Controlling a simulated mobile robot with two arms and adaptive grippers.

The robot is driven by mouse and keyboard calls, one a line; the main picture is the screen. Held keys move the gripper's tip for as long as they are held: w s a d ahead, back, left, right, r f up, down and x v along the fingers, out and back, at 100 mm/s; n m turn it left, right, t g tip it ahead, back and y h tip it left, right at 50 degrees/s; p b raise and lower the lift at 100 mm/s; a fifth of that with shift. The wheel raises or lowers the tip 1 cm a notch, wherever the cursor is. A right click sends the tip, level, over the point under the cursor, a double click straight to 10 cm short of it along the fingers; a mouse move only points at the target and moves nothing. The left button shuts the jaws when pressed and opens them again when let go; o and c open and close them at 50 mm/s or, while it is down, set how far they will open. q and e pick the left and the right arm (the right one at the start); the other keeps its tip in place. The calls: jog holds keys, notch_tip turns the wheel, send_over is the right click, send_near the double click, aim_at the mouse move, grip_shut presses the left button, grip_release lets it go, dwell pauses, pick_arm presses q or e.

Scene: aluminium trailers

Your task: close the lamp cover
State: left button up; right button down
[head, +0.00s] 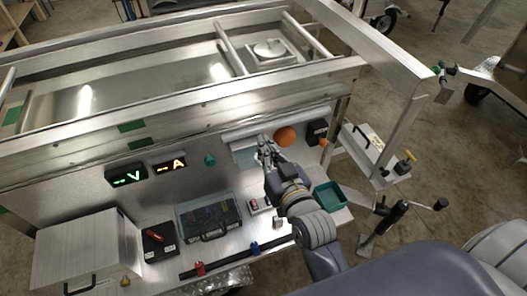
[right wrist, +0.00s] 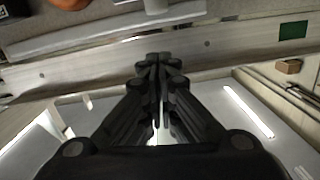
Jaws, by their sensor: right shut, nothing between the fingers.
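A long pale lamp cover (head: 285,121) is on the side wall of the trailer, just under its top rail. It also shows in the right wrist view as a pale strip (right wrist: 105,40) across the upper part. My right gripper (head: 264,143) is in front of the cover's left part and hides some of it. Its fingers are together and empty, as the right wrist view (right wrist: 158,60) shows too. I cannot tell whether the fingers touch the cover, nor its exact angle. My left gripper is not in view.
An orange ball-like thing (head: 285,136) and a dark box (head: 317,132) are right of the gripper. Lit V and A displays (head: 127,176) are on the wall to the left. Below, the shelf holds a dark case (head: 209,216) and a green tray (head: 330,196).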

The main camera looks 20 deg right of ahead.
jog(key=shift+a+f, duration=0.15)
jog(key=shift+f, duration=1.4)
jog(key=shift+f, duration=0.1)
notch_tip(320, 180, down, 12)
jog(key=t+b, duration=0.6)
jog(key=b, duration=1.2)
jog(key=shift+w+y+b, duration=0.15)
jog(key=shift+y+b, duration=0.25)
jog(key=shift+r, duration=0.2)
